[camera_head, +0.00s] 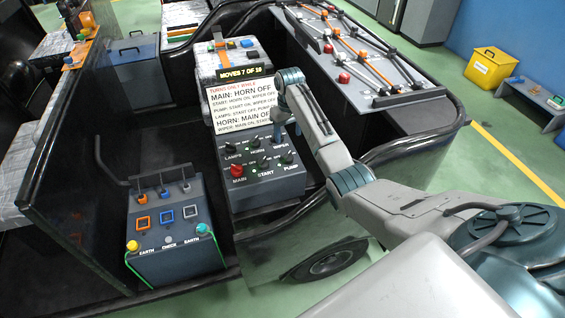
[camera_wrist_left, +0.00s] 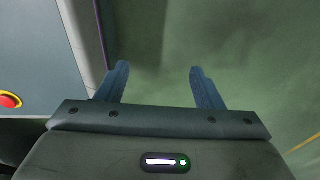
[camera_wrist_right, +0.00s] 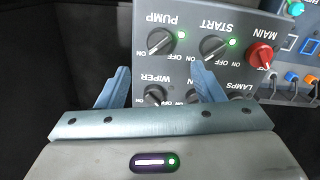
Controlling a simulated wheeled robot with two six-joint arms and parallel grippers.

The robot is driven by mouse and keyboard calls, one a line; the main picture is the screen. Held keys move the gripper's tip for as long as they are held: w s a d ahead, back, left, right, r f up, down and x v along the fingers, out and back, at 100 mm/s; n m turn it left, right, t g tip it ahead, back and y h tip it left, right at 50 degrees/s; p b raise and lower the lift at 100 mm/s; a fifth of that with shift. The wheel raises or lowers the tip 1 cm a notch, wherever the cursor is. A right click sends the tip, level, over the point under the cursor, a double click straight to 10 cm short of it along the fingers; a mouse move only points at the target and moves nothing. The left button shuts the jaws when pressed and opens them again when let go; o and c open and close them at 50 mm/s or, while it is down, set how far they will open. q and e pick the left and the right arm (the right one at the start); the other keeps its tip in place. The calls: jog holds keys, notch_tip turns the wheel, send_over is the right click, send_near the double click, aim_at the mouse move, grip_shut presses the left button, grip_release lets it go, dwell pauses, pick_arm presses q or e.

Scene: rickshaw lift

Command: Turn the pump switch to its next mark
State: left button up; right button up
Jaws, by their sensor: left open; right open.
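The pump switch (camera_wrist_right: 160,41) is a dark round knob labelled PUMP, with ON and OFF marks and a lit green lamp beside it. It also shows at the lower right of the switch panel (camera_head: 287,158) in the head view.
Start (camera_wrist_right: 213,47), wiper (camera_wrist_right: 155,95) and red main (camera_wrist_right: 261,55) knobs sit close by. A button box (camera_head: 175,235) is left; a rod-covered board (camera_head: 350,55) is right.

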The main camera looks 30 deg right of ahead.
aim_at(288, 154)
jog(key=f, duration=0.3)
jog(key=shift+d+p, duration=0.2)
jog(key=shift+p, duration=0.1)
jog(key=f, duration=0.5)
jog(key=shift+a+f, duration=0.25)
jog(key=shift+f, duration=0.75)
jog(key=shift+d+f, duration=0.1)
jog(key=shift+c, duration=0.9)
jog(key=c, duration=0.8)
pick_arm(q)
jog(key=shift+d+r+p, duration=0.3)
jog(key=shift+d+r, duration=0.4)
